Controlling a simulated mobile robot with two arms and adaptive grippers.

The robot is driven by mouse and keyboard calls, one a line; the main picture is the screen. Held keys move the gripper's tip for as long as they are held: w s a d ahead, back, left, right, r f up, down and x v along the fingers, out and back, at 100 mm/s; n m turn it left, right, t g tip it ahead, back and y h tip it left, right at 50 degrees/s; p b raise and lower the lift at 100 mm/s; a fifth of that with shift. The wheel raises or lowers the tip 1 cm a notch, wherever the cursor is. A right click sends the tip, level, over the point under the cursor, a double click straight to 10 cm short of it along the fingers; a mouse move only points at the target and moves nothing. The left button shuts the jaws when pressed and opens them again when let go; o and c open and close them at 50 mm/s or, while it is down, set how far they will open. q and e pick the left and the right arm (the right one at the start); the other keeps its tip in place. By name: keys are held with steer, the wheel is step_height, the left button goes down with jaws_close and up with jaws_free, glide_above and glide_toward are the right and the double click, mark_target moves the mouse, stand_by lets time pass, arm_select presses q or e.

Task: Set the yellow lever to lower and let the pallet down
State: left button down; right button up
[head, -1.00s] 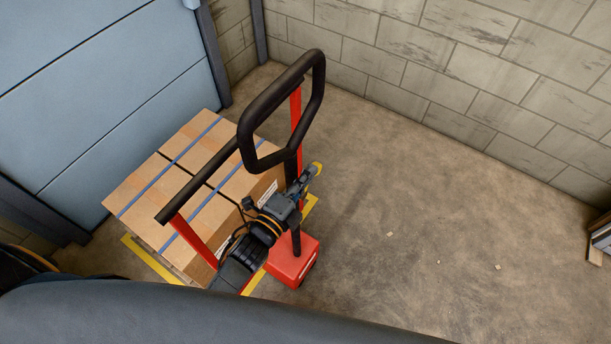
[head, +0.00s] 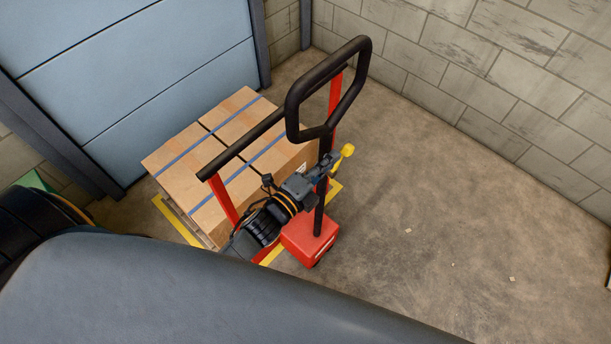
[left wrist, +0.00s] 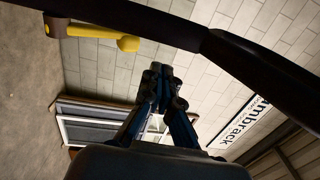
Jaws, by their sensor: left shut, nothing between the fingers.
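The yellow lever (head: 346,152), with a rounded knob, sticks out beside the black shaft of a red hand pallet truck (head: 311,236). My left gripper (head: 328,166) is shut and empty close to the lever, on its lower-left side in the head view. In the left wrist view the lever (left wrist: 97,31) lies above and left of the shut fingertips (left wrist: 164,76), with a visible gap in the picture. Cartons (head: 215,135) with blue straps sit on the pallet (head: 208,241), which is mostly hidden. Its height off the floor cannot be told. My right gripper is out of view.
The truck's black handle loop (head: 364,75) rises above my left gripper. Yellow floor lines (head: 177,219) edge the load. A blue shutter (head: 170,70) and a block wall (head: 480,60) stand behind. Concrete floor (head: 430,200) is open to the right.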

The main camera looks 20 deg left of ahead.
arm_select(q)
steer(key=s+a+r+b, duration=0.2)
steer(key=s+a+r, duration=0.15)
steer(key=s, duration=0.35)
steer(key=s+a+f+n+g+y, duration=0.2)
steer(key=s+f+n+g, duration=0.15)
steer(key=f, duration=0.85)
steer(key=s+a+f+n+g+y, duration=0.15)
steer(key=f+n, duration=0.25)
steer(key=f, duration=0.8)
steer(key=s+a+f+n+g+y, duration=0.1)
steer(key=s+a+f+n+g, duration=0.2)
steer(key=f, duration=0.9)
steer(key=s+a+f+n+g+y+b, duration=0.1)
steer(key=s+f+n+g, duration=0.3)
steer(key=s+f, duration=0.4)
steer(key=s+a+f+n+g+b, duration=0.1)
steer(key=s+f+n+g, duration=0.3)
steer(key=s+f, duration=0.5)
steer(key=s+n, duration=0.1)
steer(key=s, duration=0.6)
steer(key=shift+f+y, duration=0.3)
steer(key=shift+y, duration=0.05)
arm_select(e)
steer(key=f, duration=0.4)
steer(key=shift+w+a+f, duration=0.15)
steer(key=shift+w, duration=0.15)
